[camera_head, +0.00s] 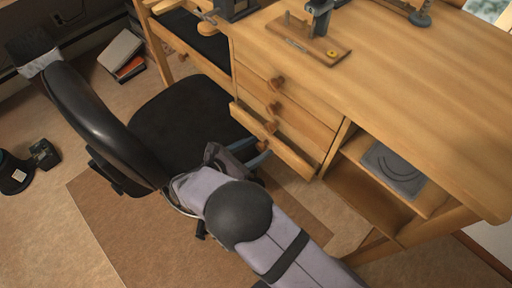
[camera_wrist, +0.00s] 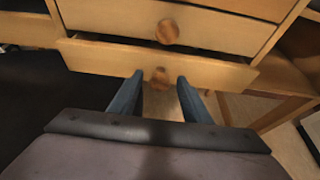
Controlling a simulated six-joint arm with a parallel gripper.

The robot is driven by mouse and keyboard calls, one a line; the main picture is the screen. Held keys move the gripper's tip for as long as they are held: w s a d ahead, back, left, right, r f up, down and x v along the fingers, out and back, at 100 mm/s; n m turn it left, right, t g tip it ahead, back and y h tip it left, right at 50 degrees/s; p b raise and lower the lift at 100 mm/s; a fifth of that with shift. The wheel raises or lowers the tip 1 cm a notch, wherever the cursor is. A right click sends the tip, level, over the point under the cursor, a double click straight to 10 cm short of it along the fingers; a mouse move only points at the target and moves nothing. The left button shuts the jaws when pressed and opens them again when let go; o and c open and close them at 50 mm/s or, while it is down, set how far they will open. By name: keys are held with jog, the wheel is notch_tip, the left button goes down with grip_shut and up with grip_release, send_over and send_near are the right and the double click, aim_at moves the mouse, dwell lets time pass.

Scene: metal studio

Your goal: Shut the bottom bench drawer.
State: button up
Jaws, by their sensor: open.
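The wooden bottom bench drawer (camera_head: 293,153) sticks out a little from the bench front, below the other drawers. In the wrist view its front (camera_wrist: 105,58) spans the upper middle, with a round wooden knob (camera_wrist: 160,74) at the centre. My gripper (camera_head: 262,150) is at the drawer front. In the wrist view my gripper (camera_wrist: 160,88) has its two blue-grey fingers apart, one on each side of the knob, with gaps to it. Whether the fingertips touch the drawer front cannot be told.
The drawer above (camera_wrist: 205,35) looks flush. A black office chair (camera_head: 180,125) stands close to the left of my gripper. An open shelf (camera_head: 390,175) with a grey item lies right of the drawers. The wooden bench top (camera_head: 420,80) holds tools.

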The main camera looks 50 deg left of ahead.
aim_at(267, 140)
grip_shut()
jog(key=shift+w, duration=2.05)
jog(key=shift+r, duration=0.1)
grip_release()
jog(key=shift+w, duration=0.1)
jog(key=v, duration=0.7)
jog(key=shift+s, duration=0.2)
